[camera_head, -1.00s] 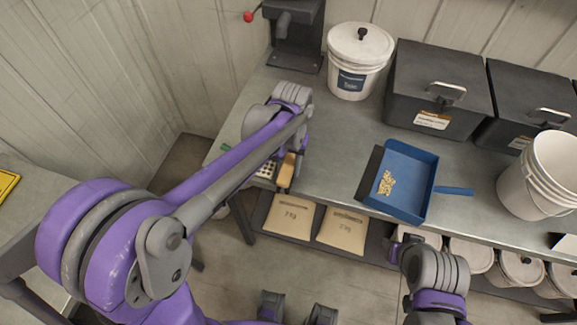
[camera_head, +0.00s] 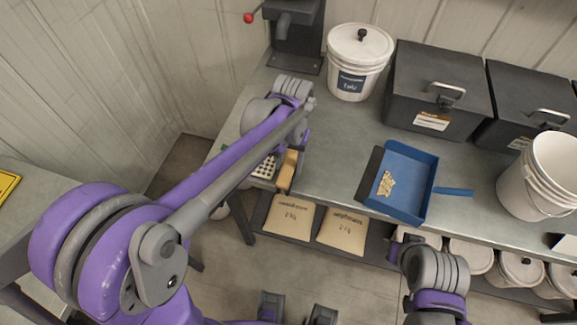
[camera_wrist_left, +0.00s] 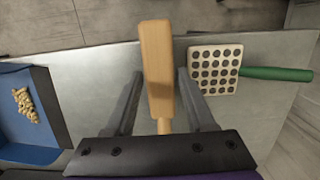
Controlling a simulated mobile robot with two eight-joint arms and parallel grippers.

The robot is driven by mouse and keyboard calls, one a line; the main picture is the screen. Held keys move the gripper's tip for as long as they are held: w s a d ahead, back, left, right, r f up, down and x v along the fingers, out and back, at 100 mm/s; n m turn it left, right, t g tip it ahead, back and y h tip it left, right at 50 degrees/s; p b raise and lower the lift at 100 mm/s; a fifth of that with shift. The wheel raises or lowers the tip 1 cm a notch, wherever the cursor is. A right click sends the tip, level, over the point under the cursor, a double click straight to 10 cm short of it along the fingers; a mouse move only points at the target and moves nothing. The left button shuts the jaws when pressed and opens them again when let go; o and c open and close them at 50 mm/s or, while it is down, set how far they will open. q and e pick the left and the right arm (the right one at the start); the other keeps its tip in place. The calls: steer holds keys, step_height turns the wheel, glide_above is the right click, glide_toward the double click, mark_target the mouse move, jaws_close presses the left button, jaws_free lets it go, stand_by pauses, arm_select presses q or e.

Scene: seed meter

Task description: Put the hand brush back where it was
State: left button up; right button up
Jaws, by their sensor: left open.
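The hand brush (camera_head: 287,171), with a pale wooden body, lies at the front left edge of the bench. In the left wrist view the brush (camera_wrist_left: 157,60) stretches up between the fingers of my left gripper (camera_wrist_left: 160,76). Those fingers are apart, with a gap on each side of the wood. In the head view my arm hides most of the left gripper (camera_head: 294,152) and part of the brush. My right arm's end (camera_head: 405,245) is low at the right, in front of the bench; its fingers cannot be made out clearly.
A perforated plate with a green handle (camera_wrist_left: 215,68) lies right beside the brush. A blue dustpan (camera_head: 413,168) with seeds sits on the bench (camera_head: 335,150). A lidded bucket (camera_head: 358,60), black bins (camera_head: 440,88) and an open bucket (camera_head: 545,175) stand behind and right.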

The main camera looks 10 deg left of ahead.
arm_select(q)
step_height(320, 180, up, 10)
steer(key=w, duration=0.1)
steer(key=s+a+f+t, duration=0.3)
steer(key=s+f, duration=0.1)
steer(key=s, duration=0.4)
steer(key=s+a+f+t, duration=0.3)
steer(key=s+f, duration=0.2)
steer(key=s, duration=0.2)
steer(key=shift+s+a+t+p, duration=0.35)
steer(key=shift+t, duration=0.05)
